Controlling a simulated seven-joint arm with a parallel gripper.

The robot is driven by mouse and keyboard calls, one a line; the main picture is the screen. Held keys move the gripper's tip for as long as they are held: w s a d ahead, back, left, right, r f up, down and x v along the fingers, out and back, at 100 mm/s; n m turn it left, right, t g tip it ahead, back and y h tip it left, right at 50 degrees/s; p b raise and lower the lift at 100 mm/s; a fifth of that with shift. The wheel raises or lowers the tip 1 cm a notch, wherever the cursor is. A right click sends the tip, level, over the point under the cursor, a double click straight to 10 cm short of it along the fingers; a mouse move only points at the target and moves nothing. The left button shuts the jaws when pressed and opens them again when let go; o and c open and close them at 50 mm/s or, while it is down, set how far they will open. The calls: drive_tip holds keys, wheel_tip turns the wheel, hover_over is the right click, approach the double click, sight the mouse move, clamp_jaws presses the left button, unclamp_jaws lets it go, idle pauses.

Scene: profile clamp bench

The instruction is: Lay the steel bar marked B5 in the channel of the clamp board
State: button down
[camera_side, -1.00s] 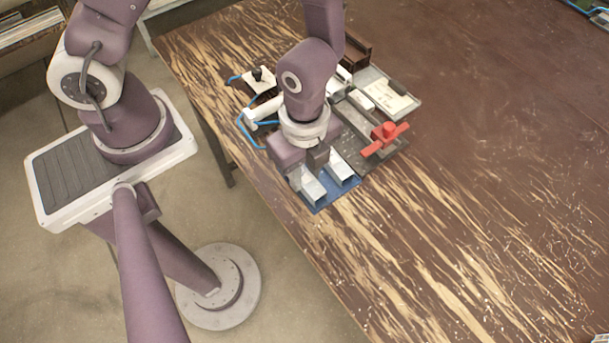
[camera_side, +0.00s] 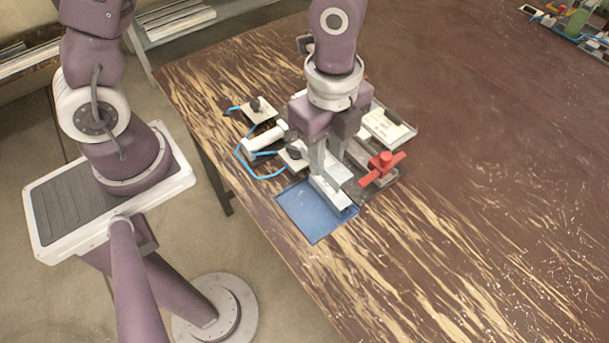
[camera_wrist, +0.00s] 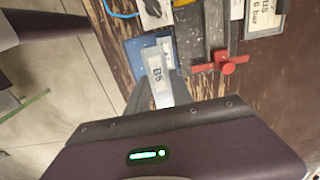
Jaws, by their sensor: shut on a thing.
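The steel bar marked B5 (camera_wrist: 158,78) shows its label in the wrist view. My gripper (camera_side: 333,165) is shut on it and holds it over the blue mat (camera_side: 303,218); the exact height is hard to tell. A second pale bar (camera_wrist: 166,46) lies beyond it on the mat, partly hidden by the held bar. The clamp board (camera_wrist: 216,32), dark grey with a long channel, lies to the right of the mat. Its red clamp handle (camera_side: 382,165) is at the near right. In the side view my gripper hides much of the board.
A tray with a label card (camera_side: 388,124) stands behind the board. A white cylinder (camera_side: 265,138) with a blue hose and a black-knobbed block (camera_side: 258,107) are to the left.

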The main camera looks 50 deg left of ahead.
drive_tip(key=w+a+f, duration=0.2)
drive_tip(key=w+a, duration=0.3)
drive_tip(key=w, duration=0.8)
drive_tip(key=shift+a+f, duration=0.15)
drive_tip(key=shift+f, duration=1.45)
drive_tip(key=shift+a+f, duration=0.1)
drive_tip(key=shift+f, duration=1.5)
drive_tip(key=c, duration=1.1)
unclamp_jaws()
drive_tip(key=shift+o, duration=0.2)
